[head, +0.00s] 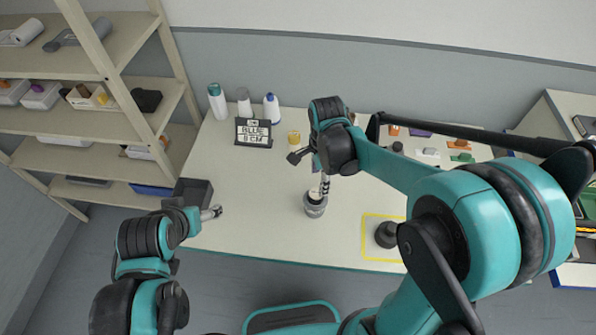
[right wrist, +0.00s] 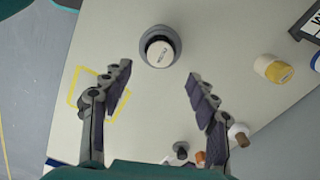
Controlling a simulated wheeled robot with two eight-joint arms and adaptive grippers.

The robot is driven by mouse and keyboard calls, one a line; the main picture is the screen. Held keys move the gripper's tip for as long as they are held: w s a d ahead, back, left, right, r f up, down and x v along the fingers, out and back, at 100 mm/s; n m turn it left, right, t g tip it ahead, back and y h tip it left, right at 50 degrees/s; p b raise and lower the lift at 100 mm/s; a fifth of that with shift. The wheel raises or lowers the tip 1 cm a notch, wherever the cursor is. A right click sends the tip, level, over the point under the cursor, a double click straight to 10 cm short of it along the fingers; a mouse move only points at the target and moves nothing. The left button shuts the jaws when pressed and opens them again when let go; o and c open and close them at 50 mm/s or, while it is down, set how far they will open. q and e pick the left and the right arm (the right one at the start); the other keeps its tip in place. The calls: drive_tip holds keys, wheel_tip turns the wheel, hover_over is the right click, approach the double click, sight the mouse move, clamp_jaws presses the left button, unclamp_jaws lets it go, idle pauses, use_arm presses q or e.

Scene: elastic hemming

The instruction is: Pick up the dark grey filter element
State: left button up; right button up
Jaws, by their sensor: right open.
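A dark grey round piece with a pale, lettered top, which looks like the filter element (right wrist: 161,50), stands upright in or on a wider grey round base. It also shows near the middle of the table in the head view (head: 315,208). My right gripper (right wrist: 160,76) is open and empty, its fingers spread. In the right wrist view the piece lies beyond the fingertips, between their lines; I see no contact. In the head view the right gripper (head: 324,184) partly covers the piece. My left gripper (head: 211,213) is by the table's left edge; its jaw state is unclear.
A yellow outlined square (right wrist: 76,88) is on the table. A dark bin (head: 194,191) is at the left edge. My right arm covers much of the right side.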

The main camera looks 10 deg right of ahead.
sight(316, 193)
drive_tip(key=shift+a+f, duration=0.1)
drive_tip(key=shift+f, duration=0.25)
drive_tip(key=f+b, duration=0.2)
drive_tip(key=f, duration=0.5)
drive_tip(key=shift+a, duration=0.2)
drive_tip(key=c, duration=1.2)
